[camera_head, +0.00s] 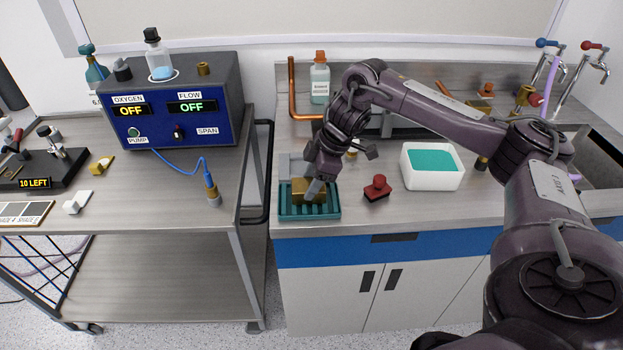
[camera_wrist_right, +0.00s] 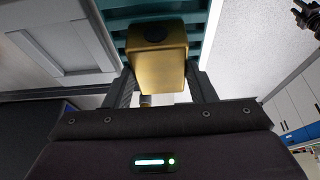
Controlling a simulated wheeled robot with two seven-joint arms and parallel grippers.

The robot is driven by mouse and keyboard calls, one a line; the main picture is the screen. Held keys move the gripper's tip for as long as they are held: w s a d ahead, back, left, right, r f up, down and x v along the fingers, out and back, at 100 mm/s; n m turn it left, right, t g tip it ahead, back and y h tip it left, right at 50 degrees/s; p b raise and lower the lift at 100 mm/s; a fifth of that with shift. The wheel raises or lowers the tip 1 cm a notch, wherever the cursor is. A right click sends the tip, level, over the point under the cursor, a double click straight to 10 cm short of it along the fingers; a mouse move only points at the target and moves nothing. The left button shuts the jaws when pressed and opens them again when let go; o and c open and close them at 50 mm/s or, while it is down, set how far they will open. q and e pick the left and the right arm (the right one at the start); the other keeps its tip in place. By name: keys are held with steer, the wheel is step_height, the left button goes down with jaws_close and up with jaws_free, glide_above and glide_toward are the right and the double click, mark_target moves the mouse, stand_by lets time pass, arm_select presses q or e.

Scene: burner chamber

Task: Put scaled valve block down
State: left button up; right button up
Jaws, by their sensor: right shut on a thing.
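The valve block is a brass-coloured block (camera_head: 299,188) at the teal slatted rack on the counter in the head view. It fills the space between the fingers in the right wrist view (camera_wrist_right: 157,62), with a dark round spot on one face. My right gripper (camera_head: 312,189) is shut on it. The teal rack (camera_head: 310,211) is under and around the block; I cannot tell whether the block rests on the slats. The rack also shows behind the block in the right wrist view (camera_wrist_right: 197,45). My left gripper is not in view.
A red-handled part (camera_head: 377,188) stands just right of the rack. A white tub of teal liquid (camera_head: 432,166) is further right. A bottle (camera_head: 319,80) and a copper pipe (camera_head: 292,90) stand behind. A cart (camera_head: 150,205) with a blue control box (camera_head: 180,115) is left, across a gap.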

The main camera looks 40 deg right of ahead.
steer(key=o, duration=1.2)
steer(key=shift+c, duration=0.2)
